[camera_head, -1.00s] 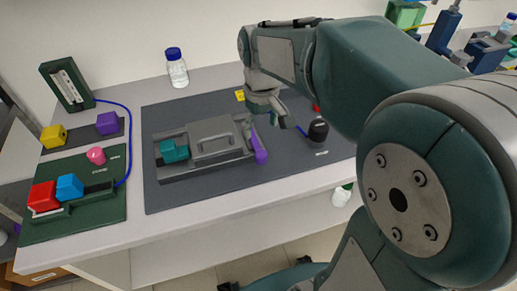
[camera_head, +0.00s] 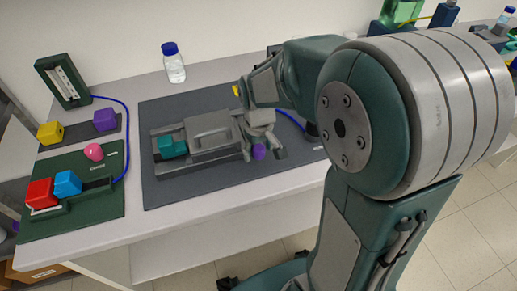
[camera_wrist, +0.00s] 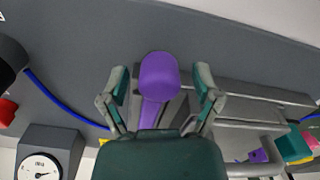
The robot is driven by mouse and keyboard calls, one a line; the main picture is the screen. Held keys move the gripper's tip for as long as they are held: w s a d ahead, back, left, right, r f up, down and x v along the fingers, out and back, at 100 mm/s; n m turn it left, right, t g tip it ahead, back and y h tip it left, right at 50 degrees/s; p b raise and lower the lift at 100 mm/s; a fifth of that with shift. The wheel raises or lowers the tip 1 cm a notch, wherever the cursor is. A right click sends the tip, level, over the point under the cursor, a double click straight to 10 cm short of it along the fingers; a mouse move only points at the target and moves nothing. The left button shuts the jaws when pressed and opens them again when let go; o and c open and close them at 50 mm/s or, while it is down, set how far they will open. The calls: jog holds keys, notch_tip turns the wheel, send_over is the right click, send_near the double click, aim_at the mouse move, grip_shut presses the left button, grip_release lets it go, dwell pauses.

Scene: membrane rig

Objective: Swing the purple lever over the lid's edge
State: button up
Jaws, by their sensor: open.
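The membrane rig has a grey lid (camera_head: 210,131) with a raised handle, lying on a dark mat. The purple lever (camera_head: 259,152) is at the rig's right end, mostly hidden by my gripper in the head view. In the wrist view the lever's rounded purple end (camera_wrist: 159,75) shows between my two fingers, with its shaft running back under the gripper body. My gripper (camera_wrist: 161,90) is open, one finger on each side of the lever, with gaps visible. In the head view my gripper (camera_head: 264,140) is at the lid's right edge.
A teal block (camera_head: 172,146) sits at the rig's left end. A dark knob (camera_wrist: 10,62), a blue cable (camera_wrist: 60,108) and a dial gauge (camera_wrist: 40,163) lie at the left in the wrist view. The mat's front strip (camera_head: 200,190) is clear.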

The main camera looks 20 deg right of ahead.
aim_at(275, 135)
grip_shut()
jog(key=shift+d, duration=0.2)
jog(key=shift+d+n, duration=0.55)
jog(key=shift+n, duration=0.45)
jog(key=d+n, duration=0.1)
jog(key=n, duration=0.1)
jog(key=shift+w+d+n, duration=0.3)
jog(key=shift+d, duration=0.05)
jog(key=d+n, duration=0.1)
jog(key=n, duration=0.1)
jog(key=w+d+n, duration=0.1)
jog(key=shift+w+n, duration=0.15)
jog(key=shift+n, duration=0.25)
jog(key=w+d+n, duration=0.1)
jog(key=n, duration=0.1)
jog(key=w+d+n, duration=0.1)
jog(key=n, duration=0.1)
jog(key=shift+w, duration=0.2)
jog(key=n, duration=0.1)
jog(key=w+n, duration=0.1)
jog(key=shift+w+d+n, duration=0.2)
jog(key=shift+w+n, duration=0.1)
jog(key=shift+n, duration=0.1)
jog(key=shift+w+d+n, duration=0.1)
jog(key=shift+w+n, duration=0.8)
jog(key=shift+n, duration=0.5)
